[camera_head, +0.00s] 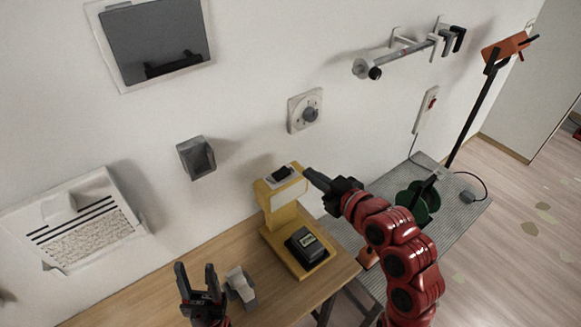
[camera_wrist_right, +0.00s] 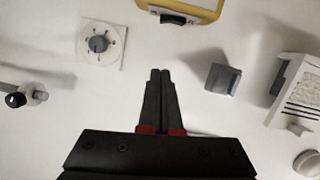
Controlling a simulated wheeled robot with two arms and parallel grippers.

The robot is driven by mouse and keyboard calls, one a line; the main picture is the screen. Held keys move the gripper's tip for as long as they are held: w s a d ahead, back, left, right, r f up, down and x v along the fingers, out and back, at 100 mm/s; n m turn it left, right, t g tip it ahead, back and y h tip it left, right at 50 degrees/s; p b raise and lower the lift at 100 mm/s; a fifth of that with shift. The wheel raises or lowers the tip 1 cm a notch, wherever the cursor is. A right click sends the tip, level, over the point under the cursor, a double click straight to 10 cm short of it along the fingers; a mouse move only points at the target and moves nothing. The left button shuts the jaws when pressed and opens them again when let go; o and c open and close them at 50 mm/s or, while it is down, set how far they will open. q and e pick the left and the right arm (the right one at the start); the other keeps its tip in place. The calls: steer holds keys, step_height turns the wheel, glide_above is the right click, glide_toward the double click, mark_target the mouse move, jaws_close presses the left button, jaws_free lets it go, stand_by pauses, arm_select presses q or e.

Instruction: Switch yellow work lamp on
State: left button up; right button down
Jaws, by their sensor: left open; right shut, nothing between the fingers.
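The yellow work lamp (camera_head: 272,215) stands upright on the wooden table, with a pale front panel on its head and a black switch (camera_head: 282,173) on top. I cannot tell whether it is lit. In the right wrist view its yellow-edged head (camera_wrist_right: 205,13) is cut off at the top, with a black part below it. My right gripper (camera_head: 307,172) is shut and empty, its tips just right of the lamp head; contact is unclear. Its closed fingers show in the right wrist view (camera_wrist_right: 160,72). My left gripper (camera_head: 196,268) is open and empty, low and left of the lamp.
A black battery-like block (camera_head: 306,246) sits on the lamp's base. A small grey-white object (camera_head: 241,287) lies beside my left gripper. The wall carries a dial (camera_head: 305,110), a grey holder (camera_head: 197,157) and a rail (camera_head: 405,52). A grey ribbed table (camera_head: 455,222) stands right.

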steer(key=shift+w, duration=0.1)
steer(key=p, duration=0.4)
glide_above(291, 179)
steer(key=shift+s+a+f, duration=0.1)
steer(key=shift+f, duration=0.35)
steer(key=shift+s+a+f, duration=0.1)
steer(key=shift+f, duration=0.35)
steer(key=f, duration=0.1)
steer(key=f+p, duration=0.1)
steer(key=f, duration=0.1)
steer(key=shift+w+d+f+p, duration=0.1)
steer(key=shift+w+f+p, duration=0.2)
steer(key=shift+f, duration=0.05)
steer(key=shift+d+f, duration=0.1)
steer(key=shift+f, duration=0.3)
steer(key=shift+f, duration=0.1)
